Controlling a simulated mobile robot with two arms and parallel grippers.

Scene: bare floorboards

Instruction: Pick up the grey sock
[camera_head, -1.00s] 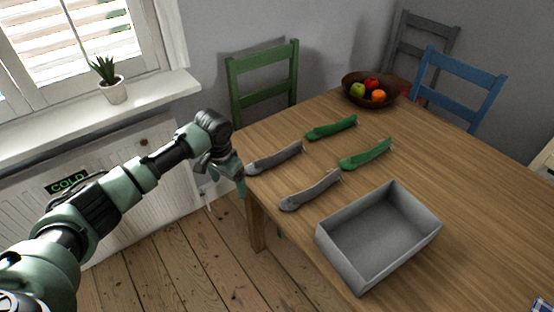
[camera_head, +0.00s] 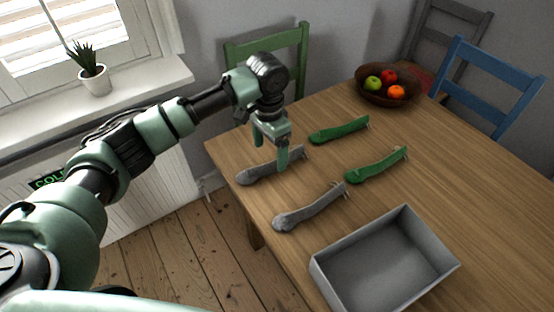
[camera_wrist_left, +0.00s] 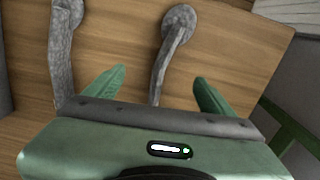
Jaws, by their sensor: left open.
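Two grey socks lie on the wooden table (camera_head: 440,190). The farther-left grey sock (camera_head: 253,175) is near the table's left edge, under my left gripper (camera_head: 271,156). The other grey sock (camera_head: 308,209) lies nearer the tray. My left gripper is open and above the farther-left sock, one finger hiding part of it. In the left wrist view, the fingers of the left gripper (camera_wrist_left: 155,76) stand apart, with this grey sock (camera_wrist_left: 166,55) running between them. The other grey sock (camera_wrist_left: 61,45) is to the left there. My right gripper is not in view.
Two green socks (camera_head: 339,130) (camera_head: 376,166) lie to the right of the gripper. A grey open tray (camera_head: 432,283) stands at the table's front. A fruit bowl (camera_head: 372,98) is at the back. A green chair (camera_head: 300,60) stands behind the gripper, a blue chair (camera_head: 490,65) farther right.

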